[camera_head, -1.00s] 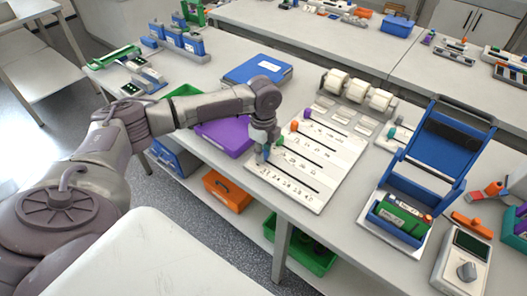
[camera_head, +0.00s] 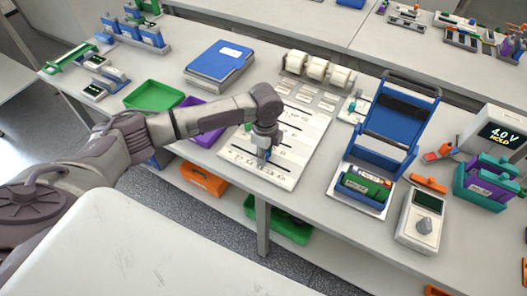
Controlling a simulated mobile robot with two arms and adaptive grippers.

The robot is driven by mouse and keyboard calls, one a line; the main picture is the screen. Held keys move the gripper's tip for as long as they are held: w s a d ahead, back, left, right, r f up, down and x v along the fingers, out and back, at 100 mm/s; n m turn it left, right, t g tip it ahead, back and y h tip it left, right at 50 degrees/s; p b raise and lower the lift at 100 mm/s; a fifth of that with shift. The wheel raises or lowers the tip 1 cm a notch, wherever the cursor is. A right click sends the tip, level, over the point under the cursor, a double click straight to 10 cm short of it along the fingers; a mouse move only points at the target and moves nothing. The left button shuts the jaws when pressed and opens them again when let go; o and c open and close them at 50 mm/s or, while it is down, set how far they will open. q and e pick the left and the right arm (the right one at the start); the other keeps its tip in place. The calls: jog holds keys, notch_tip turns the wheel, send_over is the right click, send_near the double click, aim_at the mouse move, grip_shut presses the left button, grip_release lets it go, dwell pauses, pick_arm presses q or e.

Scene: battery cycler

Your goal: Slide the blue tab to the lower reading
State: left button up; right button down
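A white slider board (camera_head: 305,150) lies on the bench with several printed scales and dark slots. My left gripper (camera_head: 262,158) points down over the slot nearest the front edge, partway along it. Its fingers look shut on the blue tab (camera_head: 262,155), though the fingers hide much of the tab. A green tab (camera_head: 248,127) shows just behind my arm, at the left end of another slot. The scale numbers are too small to read surely. My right gripper is not in view.
A blue holder (camera_head: 385,135) with a green battery pack stands right of the board. White rolls (camera_head: 316,68) stand behind it. A handheld meter (camera_head: 422,217) and a display (camera_head: 500,134) reading 4.0 V HOLD are farther right. A green tray (camera_head: 153,97) is at the left.

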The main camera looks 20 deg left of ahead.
pick_arm(q)
jog(key=shift+o, duration=1.1)
jog(key=shift+r, duration=0.1)
notch_tip(320, 180, up, 12)
